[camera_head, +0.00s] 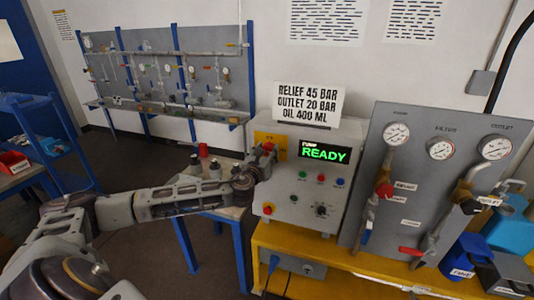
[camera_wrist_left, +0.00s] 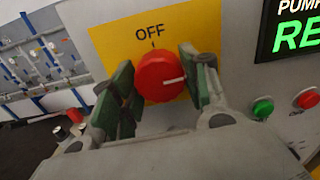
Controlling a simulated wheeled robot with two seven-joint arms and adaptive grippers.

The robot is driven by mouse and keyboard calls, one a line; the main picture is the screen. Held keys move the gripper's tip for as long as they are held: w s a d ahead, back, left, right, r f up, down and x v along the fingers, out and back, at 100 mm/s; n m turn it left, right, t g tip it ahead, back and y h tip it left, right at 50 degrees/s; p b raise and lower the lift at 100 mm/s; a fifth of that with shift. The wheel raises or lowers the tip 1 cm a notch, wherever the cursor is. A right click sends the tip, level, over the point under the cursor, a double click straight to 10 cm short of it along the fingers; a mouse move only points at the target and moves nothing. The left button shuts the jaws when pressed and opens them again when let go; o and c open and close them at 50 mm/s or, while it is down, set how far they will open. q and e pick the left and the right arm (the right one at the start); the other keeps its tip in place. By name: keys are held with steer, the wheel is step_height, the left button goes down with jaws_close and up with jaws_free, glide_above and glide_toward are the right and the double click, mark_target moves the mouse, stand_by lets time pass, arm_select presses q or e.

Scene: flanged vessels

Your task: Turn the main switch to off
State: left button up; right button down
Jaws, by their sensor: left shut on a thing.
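The main switch is a round red knob (camera_wrist_left: 158,77) on a yellow plate (camera_wrist_left: 112,35) on the front of the grey control box (camera_head: 318,193). Its white pointer line points right, while the word OFF and a small tick are above the knob. My left gripper (camera_wrist_left: 161,84) has its green-padded fingers on either side of the knob and is shut on it. In the head view the left gripper (camera_head: 262,158) reaches the box's upper left, partly hiding the knob. My right gripper is not in view.
A lit green READY display (camera_head: 324,152) sits right of the knob, above several small buttons. A grey gauge panel (camera_head: 425,165) stands to the right. A wall rack with gauges (camera_head: 165,75) is behind left.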

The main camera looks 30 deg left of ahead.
arm_select(q)
steer(key=n+b, duration=0.1)
steer(key=n, duration=0.3)
steer(key=shift+n+b, duration=0.3)
steer(key=shift+b, duration=0.05)
steer(key=n+b, duration=0.1)
steer(key=n, duration=0.3)
steer(key=shift+n, duration=0.3)
steer(key=n+b, duration=0.1)
steer(key=n, duration=0.3)
steer(key=shift+b, duration=0.35)
steer(key=shift+n, duration=2.1)
steer(key=o, duration=1)
steer(key=shift+s, duration=0.2)
